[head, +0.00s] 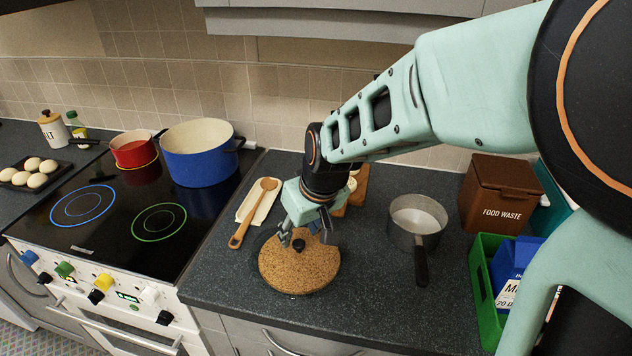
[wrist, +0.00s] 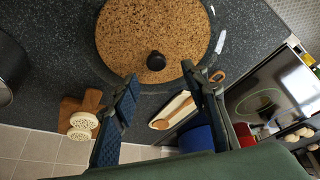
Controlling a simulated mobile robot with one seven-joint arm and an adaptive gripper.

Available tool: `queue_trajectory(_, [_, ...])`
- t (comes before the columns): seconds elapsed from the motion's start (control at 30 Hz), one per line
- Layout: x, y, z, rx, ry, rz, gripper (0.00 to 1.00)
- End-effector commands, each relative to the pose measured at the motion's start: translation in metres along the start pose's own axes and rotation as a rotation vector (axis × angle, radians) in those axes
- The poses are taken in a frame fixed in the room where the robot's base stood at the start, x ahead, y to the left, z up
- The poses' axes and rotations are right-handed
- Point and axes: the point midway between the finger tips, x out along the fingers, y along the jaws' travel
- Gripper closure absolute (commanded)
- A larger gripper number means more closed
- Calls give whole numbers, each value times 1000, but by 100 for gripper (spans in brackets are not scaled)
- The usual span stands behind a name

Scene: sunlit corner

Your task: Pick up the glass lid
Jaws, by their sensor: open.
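The glass lid (head: 298,244) lies on the dark counter with its black knob up, and brown cork shows through or beneath it. In the wrist view the lid's knob (wrist: 156,60) stands near the lower middle of the round cork (wrist: 150,22). My gripper (head: 305,238) is above the lid, close to the knob. In the wrist view my gripper (wrist: 159,76) is open and empty, with its fingers apart on either side of the knob's line. I cannot tell the exact height gap to the knob.
A wooden spoon (head: 240,228) on a pale rest lies left of the lid. A grey saucepan (head: 408,238) stands right, its dark handle pointing forward. A blue pot (head: 200,166) and red pot (head: 133,152) are on the stove. A brown food waste bin (head: 499,196) and green crate (head: 483,312) are far right.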

Motion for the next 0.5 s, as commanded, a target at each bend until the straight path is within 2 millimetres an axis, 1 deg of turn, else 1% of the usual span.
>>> queue_trajectory(0.03, [8,1,3,0,-1,0,59])
queue_trajectory(0.2, [33,3,8,-1,-2,-1,59])
queue_trajectory(0.3, [44,3,7,-1,0,-1,59])
queue_trajectory(0.37, [47,3,6,-1,0,0,59])
queue_trajectory(0.5, [46,3,5,0,1,0,59])
